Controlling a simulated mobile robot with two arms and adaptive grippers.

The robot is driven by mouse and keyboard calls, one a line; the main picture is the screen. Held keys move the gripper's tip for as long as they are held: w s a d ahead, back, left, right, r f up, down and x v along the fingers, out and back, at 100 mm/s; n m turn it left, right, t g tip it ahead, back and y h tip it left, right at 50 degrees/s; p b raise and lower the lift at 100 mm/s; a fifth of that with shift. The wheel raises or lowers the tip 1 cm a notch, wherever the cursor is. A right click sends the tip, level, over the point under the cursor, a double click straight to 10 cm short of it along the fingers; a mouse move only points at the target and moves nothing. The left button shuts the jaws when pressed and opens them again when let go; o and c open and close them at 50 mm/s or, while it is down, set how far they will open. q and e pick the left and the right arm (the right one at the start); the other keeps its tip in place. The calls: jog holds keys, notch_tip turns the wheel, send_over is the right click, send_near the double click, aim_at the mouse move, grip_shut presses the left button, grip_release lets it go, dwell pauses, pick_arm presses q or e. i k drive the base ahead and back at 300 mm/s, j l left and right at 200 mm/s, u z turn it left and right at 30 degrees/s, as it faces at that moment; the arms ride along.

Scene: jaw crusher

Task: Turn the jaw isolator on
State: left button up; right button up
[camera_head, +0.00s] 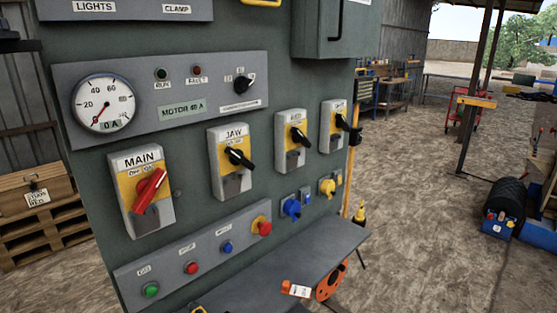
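The jaw isolator (216,160) is a grey box with a yellow plate labelled JAW, in the middle of the green panel. Its black handle (239,158) is tilted, running from upper left to lower right. OFF and ON marks sit above it, too small to read the handle's setting surely. The main isolator (127,190), to its left, has a red handle (151,188) slanting up to the right. Neither gripper can be made out, and nothing touches the jaw handle.
Two more isolators with black handles (298,136) (342,122) stand to the right. Above are an ammeter (104,102) reading near 0 and a selector knob (244,84). Below are a push-button strip (208,256), coloured sockets (291,208) and a shelf (262,279) with a padlock tag (297,289).

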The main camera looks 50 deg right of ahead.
aim_at(237, 158)
jog(key=z, duration=1.3)
jog(key=i+l, duration=0.1)
jog(key=l, duration=0.45)
